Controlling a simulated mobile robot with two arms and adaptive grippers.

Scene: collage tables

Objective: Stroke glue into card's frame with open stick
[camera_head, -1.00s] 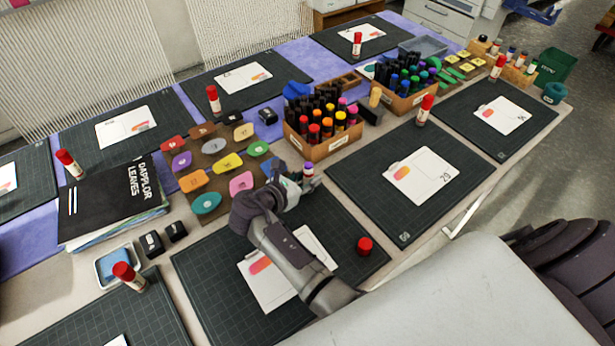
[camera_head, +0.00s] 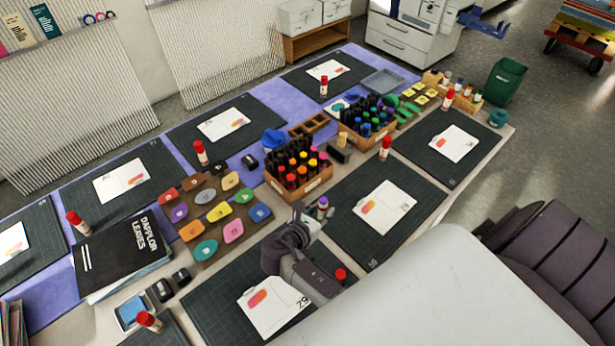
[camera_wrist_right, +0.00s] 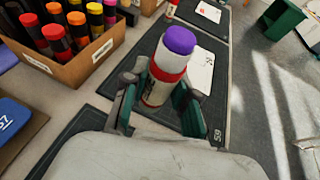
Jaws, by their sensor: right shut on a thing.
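My right gripper (camera_head: 317,212) is shut on an open glue stick (camera_head: 323,203), held upright with its purple top uncovered. In the right wrist view the glue stick (camera_wrist_right: 167,66) shows a red band and a white body between the two fingers. The white card (camera_head: 272,308), with an orange-pink shape and a number, lies on the dark mat (camera_head: 205,302) nearest me. The gripper is beyond the card to the upper right, apart from it. The red cap (camera_head: 340,275) shows beside my forearm. A frame outline on the card is too small to make out. My left gripper is not in view.
A cardboard box of markers (camera_head: 318,183) stands close beyond the gripper. Colored labeled pieces (camera_head: 213,211) lie to its left. Another mat (camera_head: 345,238) with a card (camera_head: 384,208) is on the right. A pale smooth surface (camera_head: 440,285) fills the lower right.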

